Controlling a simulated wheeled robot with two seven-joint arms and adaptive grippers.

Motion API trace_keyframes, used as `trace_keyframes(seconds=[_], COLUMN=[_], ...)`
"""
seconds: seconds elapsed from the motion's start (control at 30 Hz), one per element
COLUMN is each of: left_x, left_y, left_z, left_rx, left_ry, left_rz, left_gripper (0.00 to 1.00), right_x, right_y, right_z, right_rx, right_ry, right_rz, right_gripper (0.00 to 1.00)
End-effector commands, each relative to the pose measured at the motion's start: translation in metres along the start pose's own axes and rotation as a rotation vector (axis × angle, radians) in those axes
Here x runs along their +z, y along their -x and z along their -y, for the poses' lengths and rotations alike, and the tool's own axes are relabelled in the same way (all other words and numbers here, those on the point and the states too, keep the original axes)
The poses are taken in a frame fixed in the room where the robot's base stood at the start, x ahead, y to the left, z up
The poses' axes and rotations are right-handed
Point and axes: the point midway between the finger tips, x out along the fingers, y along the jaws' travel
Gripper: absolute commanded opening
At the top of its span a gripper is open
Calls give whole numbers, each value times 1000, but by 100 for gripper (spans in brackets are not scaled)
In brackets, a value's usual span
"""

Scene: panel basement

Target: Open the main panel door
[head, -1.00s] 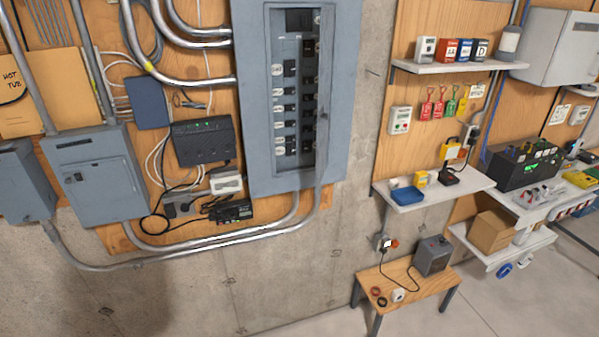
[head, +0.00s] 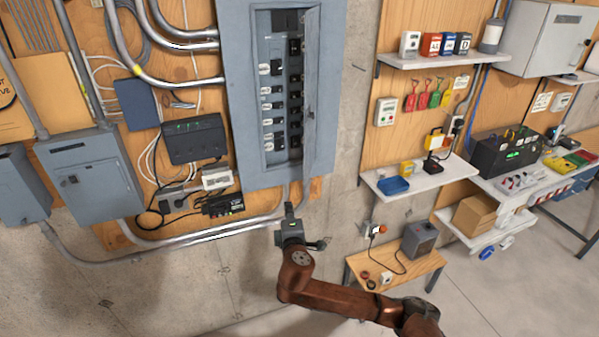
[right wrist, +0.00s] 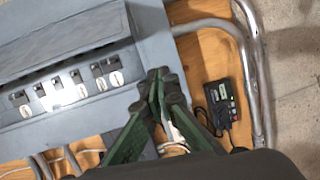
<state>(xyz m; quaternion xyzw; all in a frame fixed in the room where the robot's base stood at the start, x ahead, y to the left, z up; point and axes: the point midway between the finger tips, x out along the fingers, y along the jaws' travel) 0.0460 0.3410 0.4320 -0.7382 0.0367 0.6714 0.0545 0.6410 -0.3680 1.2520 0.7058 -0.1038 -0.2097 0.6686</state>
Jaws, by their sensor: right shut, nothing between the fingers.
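The main panel (head: 236,100) is a tall grey box on the wall, at the upper middle of the head view. Its door (head: 312,85) is hinged at the right and stands partly open, seen nearly edge-on, with the breakers (head: 278,122) exposed. My right gripper (head: 289,208) is below the panel's lower right corner, pointing up, apart from the door. In the right wrist view the gripper's fingertips (right wrist: 163,84) are together and empty, close to the panel's lower edge (right wrist: 152,40). My left gripper is not in view.
Conduits (head: 205,236) run below the panel near my right gripper. A black power unit (head: 194,140) and a smaller grey box (head: 88,180) are left of the panel. Shelves (head: 425,185) and a small wooden table (head: 425,268) stand to the right. Bare concrete lies between.

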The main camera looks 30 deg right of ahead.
Motion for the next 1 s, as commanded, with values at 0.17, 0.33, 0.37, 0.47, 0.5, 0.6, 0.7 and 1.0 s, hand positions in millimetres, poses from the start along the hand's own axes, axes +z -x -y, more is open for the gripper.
trace_keyframes(seconds=[0.17,0.33,0.37,0.47,0.5,0.6,0.7,1.0], left_x=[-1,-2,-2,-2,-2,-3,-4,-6], left_y=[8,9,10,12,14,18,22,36], left_z=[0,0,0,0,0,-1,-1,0], left_rx=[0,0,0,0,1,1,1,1], left_ry=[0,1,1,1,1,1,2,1], left_rz=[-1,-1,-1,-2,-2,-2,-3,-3], left_gripper=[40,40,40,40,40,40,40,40], right_x=[-2,0,0,0,0,0,0,21], right_y=[54,62,59,45,38,18,-3,-26], right_z=[-82,-98,-98,-101,-102,-106,-109,-112], right_rx=[133,160,160,161,160,160,160,157], right_ry=[18,22,22,23,22,23,22,23], right_rz=[-9,-7,-6,-4,-4,-3,-4,-7], right_gripper=[0,0,0,0,0,0,0,0])
